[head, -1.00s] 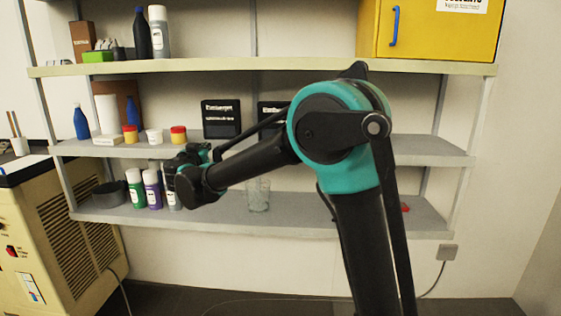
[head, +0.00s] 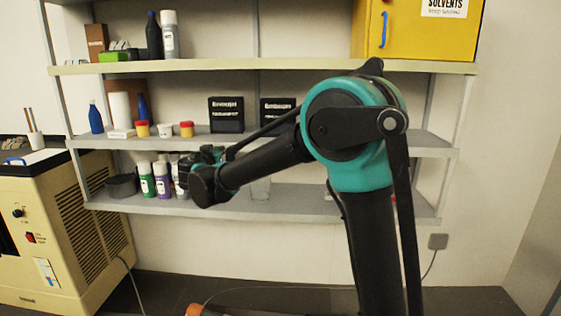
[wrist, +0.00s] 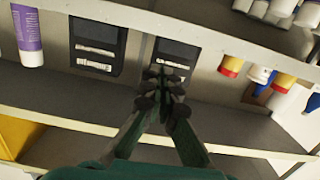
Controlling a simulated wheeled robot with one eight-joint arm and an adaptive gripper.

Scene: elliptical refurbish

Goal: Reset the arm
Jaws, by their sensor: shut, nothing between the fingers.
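My arm stands in front of the shelving in the head view, its forearm reaching left and its wrist end near the shelf bottles. My gripper (wrist: 162,88) shows in the wrist view with its fingers together and nothing between them. In the head view its fingers are mostly hidden behind my wrist. In the wrist view the fingers overlap one dark labelled box (wrist: 172,62), with another dark box (wrist: 97,48) to the left; I cannot tell whether they touch it.
Shelves (head: 300,205) hold green and purple bottles (head: 162,180), a glass beaker (head: 261,189), red-and-yellow jars (head: 187,129) and blue bottles (head: 96,118). A yellow solvents cabinet (head: 400,35) sits at upper right. A beige machine (head: 60,235) stands at left. Free floor shows below.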

